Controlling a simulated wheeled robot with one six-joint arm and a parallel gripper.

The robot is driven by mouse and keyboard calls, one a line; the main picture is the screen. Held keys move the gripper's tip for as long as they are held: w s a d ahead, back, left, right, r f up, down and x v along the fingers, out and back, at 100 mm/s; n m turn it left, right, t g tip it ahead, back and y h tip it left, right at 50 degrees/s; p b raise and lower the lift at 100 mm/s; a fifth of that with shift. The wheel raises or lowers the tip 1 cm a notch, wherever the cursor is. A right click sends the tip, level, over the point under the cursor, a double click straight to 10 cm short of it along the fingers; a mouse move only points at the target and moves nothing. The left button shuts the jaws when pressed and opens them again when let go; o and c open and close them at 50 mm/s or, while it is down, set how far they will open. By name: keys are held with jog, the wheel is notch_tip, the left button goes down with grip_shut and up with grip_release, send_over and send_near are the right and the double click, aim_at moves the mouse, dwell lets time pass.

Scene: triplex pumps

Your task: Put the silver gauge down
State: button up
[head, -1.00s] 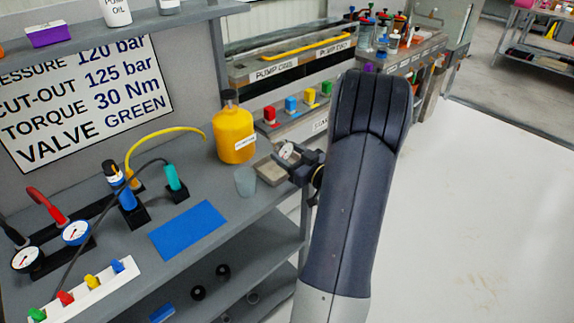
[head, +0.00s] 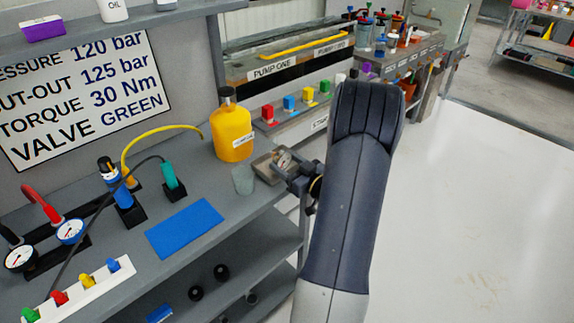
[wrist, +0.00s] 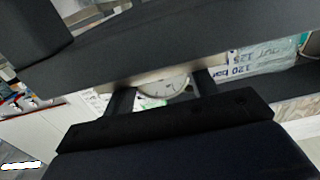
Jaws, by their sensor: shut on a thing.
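The silver gauge (head: 283,160) has a pale round dial and is held at the end of my gripper (head: 292,170). It is beside or over a small grey-brown tray (head: 264,172) at the bench's right end; I cannot tell whether it touches the tray. In the wrist view the gauge's dial (wrist: 165,88) shows between the two dark fingers of my gripper (wrist: 160,92), which are shut on it. The gauge's lower part is hidden.
A yellow bottle (head: 232,130) and a translucent cup (head: 243,180) stand just left of the tray. A blue mat (head: 184,228) lies on the grey bench (head: 215,255). Two other gauges (head: 70,230) stand at the far left.

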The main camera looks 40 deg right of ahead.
jog(key=o, duration=0.9)
jog(key=shift+s+f, duration=0.1)
jog(key=shift+f, duration=0.3)
jog(key=o, duration=0.4)
jog(key=shift+a+f, duration=0.1)
jog(key=shift+f, duration=0.05)
jog(key=shift+r+p, duration=0.55)
jog(key=shift+p, duration=0.1)
jog(key=s, duration=0.8)
jog(key=s+d, duration=0.1)
jog(key=s, duration=0.2)
jog(key=shift+s+r, duration=0.35)
jog(key=shift+s, duration=0.05)
jog(key=shift+w, duration=0.1)
